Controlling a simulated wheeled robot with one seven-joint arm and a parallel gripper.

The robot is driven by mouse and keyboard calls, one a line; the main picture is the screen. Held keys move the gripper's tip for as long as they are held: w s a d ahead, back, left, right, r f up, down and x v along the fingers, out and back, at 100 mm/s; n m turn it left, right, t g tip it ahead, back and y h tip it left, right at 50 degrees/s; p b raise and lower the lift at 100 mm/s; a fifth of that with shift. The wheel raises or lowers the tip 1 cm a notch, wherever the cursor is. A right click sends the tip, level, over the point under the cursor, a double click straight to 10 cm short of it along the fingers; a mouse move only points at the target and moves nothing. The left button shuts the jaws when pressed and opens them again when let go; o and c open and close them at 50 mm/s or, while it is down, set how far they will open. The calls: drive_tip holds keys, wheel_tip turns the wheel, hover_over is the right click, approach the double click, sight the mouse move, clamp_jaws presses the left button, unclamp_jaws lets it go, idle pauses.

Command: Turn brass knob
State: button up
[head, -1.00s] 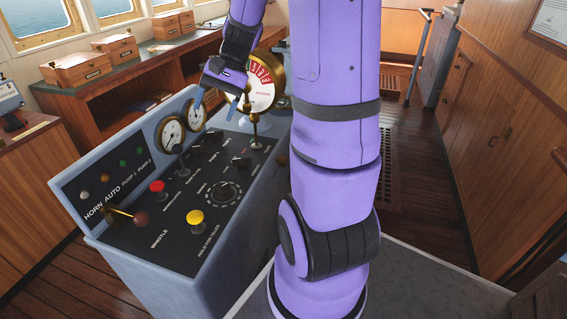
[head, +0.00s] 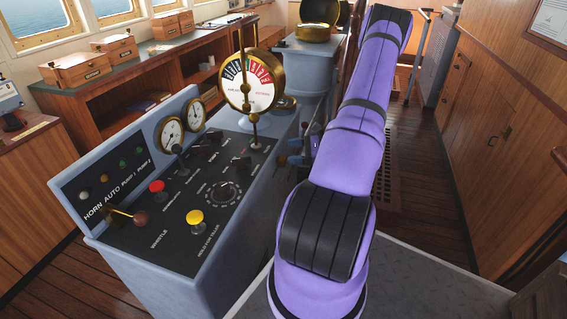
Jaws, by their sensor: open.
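My gripper (head: 288,151) is at the right side of the console, low beside its upper right edge. Its blue fingertips are apart, and I see nothing held between them. I cannot clearly pick out a brass knob at the fingertips; that spot is small and partly covered by my gripper. Brass parts in view are an upright lever (head: 254,130) on the console top, the rim of the round telegraph dial (head: 250,85), and a small brass handle (head: 119,212) by the horn label. My gripper is apart from these.
The blue-grey console (head: 225,255) carries a red button (head: 157,186), a yellow button (head: 195,217), a black dial (head: 223,193) and two gauges (head: 171,132). A pedestal with a brass top (head: 314,33) stands behind. Floor (head: 420,190) is clear at right.

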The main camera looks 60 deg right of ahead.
sight(286, 162)
drive_tip(key=s+d+f+m+t+h, duration=0.3)
drive_tip(key=s+d+f+m+h, duration=0.15)
drive_tip(key=f, duration=0.35)
drive_tip(key=shift+m, duration=0.25)
drive_tip(key=x, duration=0.7)
drive_tip(key=a+x, duration=0.1)
drive_tip(key=x, duration=0.2)
drive_tip(key=shift+r, duration=0.3)
drive_tip(key=shift+c, duration=0.5)
drive_tip(key=c, duration=0.8)
drive_tip(key=shift+c, duration=0.2)
drive_tip(key=shift+m, duration=0.3)
